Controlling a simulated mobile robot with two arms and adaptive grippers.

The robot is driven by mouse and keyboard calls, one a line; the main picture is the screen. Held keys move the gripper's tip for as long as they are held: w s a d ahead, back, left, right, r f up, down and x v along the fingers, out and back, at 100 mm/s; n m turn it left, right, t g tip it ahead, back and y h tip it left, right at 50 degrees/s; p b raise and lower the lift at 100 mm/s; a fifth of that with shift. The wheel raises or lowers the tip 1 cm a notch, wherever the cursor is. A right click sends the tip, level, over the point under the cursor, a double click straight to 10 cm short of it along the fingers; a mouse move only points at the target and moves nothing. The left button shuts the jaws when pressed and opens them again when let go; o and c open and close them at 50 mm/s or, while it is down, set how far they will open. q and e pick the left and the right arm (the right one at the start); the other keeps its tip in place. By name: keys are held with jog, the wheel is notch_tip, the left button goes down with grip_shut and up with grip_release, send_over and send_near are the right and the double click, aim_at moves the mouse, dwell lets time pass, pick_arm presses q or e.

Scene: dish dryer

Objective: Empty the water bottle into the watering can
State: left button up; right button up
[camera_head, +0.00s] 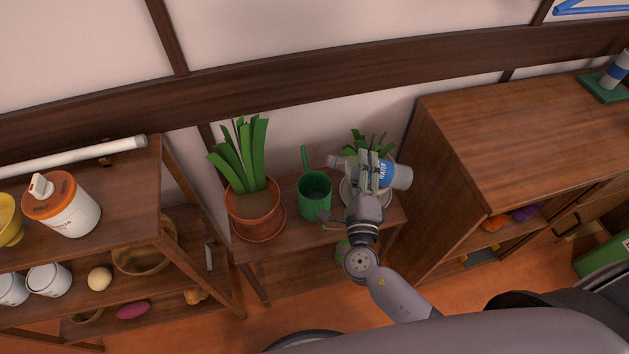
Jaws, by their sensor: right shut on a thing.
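The water bottle (400,177), clear with a blue "WATER" label, is held by my right gripper (374,172), which is shut around its middle. The bottle lies roughly sideways, with its neck pointing left toward the green watering can (314,197). The watering can stands on the small wooden table, its green spout or handle sticking up at the back. The bottle's neck is near the can's right side; I cannot tell whether it is over the opening or whether water is flowing. My left gripper is not in view.
A potted plant in terracotta (254,211) stands left of the can. Another plant in a pale pot (350,193) is partly hidden behind my gripper. A wooden cabinet (445,185) rises close on the right. A shelf (130,195) with jars and food stands at left.

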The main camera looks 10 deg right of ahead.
jog(key=shift+w+a+n+p, duration=0.15)
jog(key=shift+a+n+p, duration=0.4)
jog(key=shift+n+p, duration=0.4)
jog(key=shift+a+f+n+p, duration=0.1)
jog(key=shift+f+n+p, duration=0.05)
jog(key=shift+n+p, duration=0.75)
jog(key=shift+a+f+n+p, duration=0.1)
jog(key=shift+f+n+p, duration=0.05)
jog(key=shift+n+p, duration=0.7)
dwell(2.4)
